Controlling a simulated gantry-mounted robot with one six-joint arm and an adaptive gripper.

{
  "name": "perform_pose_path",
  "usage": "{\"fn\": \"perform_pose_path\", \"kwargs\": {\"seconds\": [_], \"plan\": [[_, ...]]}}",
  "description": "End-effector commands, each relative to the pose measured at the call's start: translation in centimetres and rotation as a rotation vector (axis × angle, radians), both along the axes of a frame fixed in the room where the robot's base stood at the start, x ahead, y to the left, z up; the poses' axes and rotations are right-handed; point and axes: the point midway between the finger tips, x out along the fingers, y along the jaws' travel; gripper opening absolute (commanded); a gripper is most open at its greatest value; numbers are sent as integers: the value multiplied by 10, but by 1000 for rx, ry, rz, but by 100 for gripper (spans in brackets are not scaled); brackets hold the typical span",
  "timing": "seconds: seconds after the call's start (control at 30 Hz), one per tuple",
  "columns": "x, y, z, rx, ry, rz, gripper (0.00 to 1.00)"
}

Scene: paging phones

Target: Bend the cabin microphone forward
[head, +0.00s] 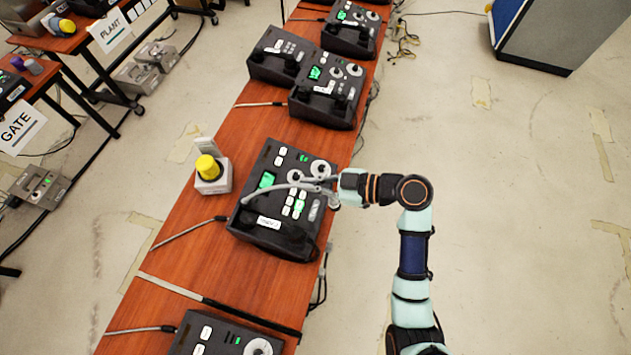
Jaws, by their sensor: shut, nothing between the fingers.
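The console's white label (269,222) is too small to read surely.
More black consoles stand on the wooden table (190,270), behind (328,90) and in front (225,335). A white box with a yellow knob (207,168) is left of the middle console. Grey rods or cables (190,233) extend left from several consoles. Floor is open to the right.

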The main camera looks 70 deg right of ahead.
Motion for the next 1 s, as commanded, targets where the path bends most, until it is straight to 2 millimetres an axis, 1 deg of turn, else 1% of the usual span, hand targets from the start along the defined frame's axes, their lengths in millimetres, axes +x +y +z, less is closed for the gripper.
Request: {"fn": "perform_pose_path", "kwargs": {"seconds": [0.03, 0.07, 0.1, 0.3, 0.4, 0.5, 0.63, 1.0], "plan": [[6, 2, 19, -6, -8, 4, 0], [-3, -1, 15, -6, -7, -2, 0], [-15, -3, 15, -7, -8, -5, 0], [-60, -9, 28, -9, -12, -4, 0], [-76, -11, 32, -10, -12, -1, 0], [-86, -12, 35, -10, -12, 0, 0], [-92, -12, 37, -9, -14, 2, 0], [-91, -11, 38, -10, -14, 2, 0]]}}
